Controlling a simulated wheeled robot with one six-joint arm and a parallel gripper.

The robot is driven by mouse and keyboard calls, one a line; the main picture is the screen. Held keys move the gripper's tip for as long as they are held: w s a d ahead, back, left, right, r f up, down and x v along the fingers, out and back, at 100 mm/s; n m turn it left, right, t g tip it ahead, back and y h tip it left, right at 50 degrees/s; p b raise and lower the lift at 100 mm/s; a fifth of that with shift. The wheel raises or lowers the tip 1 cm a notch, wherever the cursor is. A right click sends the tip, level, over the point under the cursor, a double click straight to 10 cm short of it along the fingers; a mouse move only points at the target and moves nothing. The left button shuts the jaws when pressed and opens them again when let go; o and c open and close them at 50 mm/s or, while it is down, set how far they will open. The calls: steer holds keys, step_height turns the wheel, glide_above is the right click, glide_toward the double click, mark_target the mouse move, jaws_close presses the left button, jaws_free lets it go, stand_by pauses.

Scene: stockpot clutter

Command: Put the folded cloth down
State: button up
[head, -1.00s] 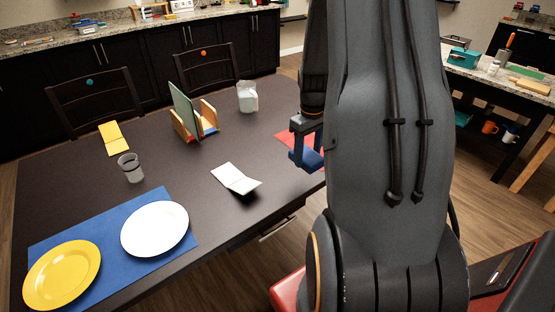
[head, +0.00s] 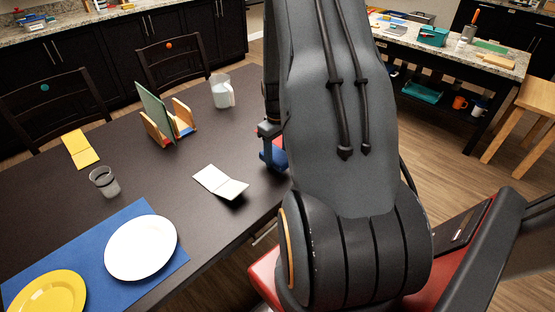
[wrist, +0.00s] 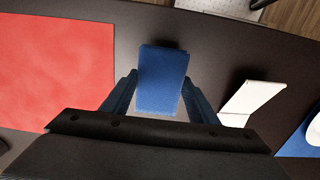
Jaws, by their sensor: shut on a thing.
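The folded cloth (wrist: 162,78) is a blue, thick, rectangular bundle. My gripper (wrist: 159,84) is shut on it, with one finger on each side, in the wrist view. In the head view the cloth (head: 270,158) shows as a blue edge under my gripper (head: 268,138), near the right side of the dark table (head: 150,185). My arm hides much of it there. I cannot tell whether the cloth touches the table top.
A red mat (wrist: 55,70) lies left of the cloth in the wrist view. A white folded card (head: 220,182), a glass (head: 104,182), a pitcher (head: 221,92), a wooden rack (head: 165,125), a yellow booklet (head: 80,149) and plates on a blue mat (head: 178,260) are on the table.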

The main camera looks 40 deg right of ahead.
mark_target(277, 155)
steer(key=shift+f+p, duration=0.35)
steer(key=shift+f, duration=1.25)
steer(key=shift+f, duration=0.15)
steer(key=o, duration=1.3)
